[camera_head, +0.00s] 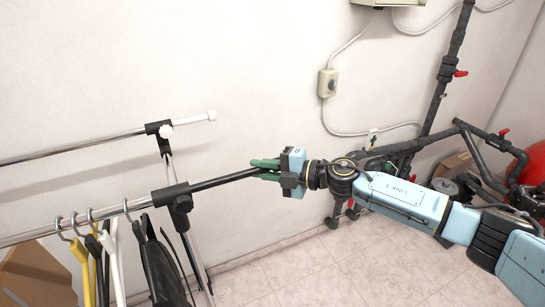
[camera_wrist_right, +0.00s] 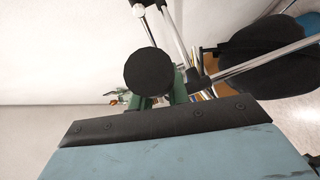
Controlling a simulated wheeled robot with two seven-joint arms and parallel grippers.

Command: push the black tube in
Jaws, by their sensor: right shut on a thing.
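The black tube (camera_head: 222,180) sticks out to the right from the black joint (camera_head: 174,197) of a metal clothes rack, in line with the rack's front chrome rail. My right gripper (camera_head: 265,169) has its green fingers shut on the free right end of the tube. In the right wrist view the tube's round black end (camera_wrist_right: 148,72) faces the camera between the green fingers (camera_wrist_right: 178,88). How deep the tube sits inside the joint is hidden. My left gripper is in neither view.
The rear rail (camera_head: 75,148) ends in a white cap at right. Hangers (camera_head: 88,225) and a black garment (camera_head: 160,265) hang from the front rail. A white wall stands behind. Black pipes with red valves (camera_head: 460,73) and a red tank (camera_head: 530,165) are at right.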

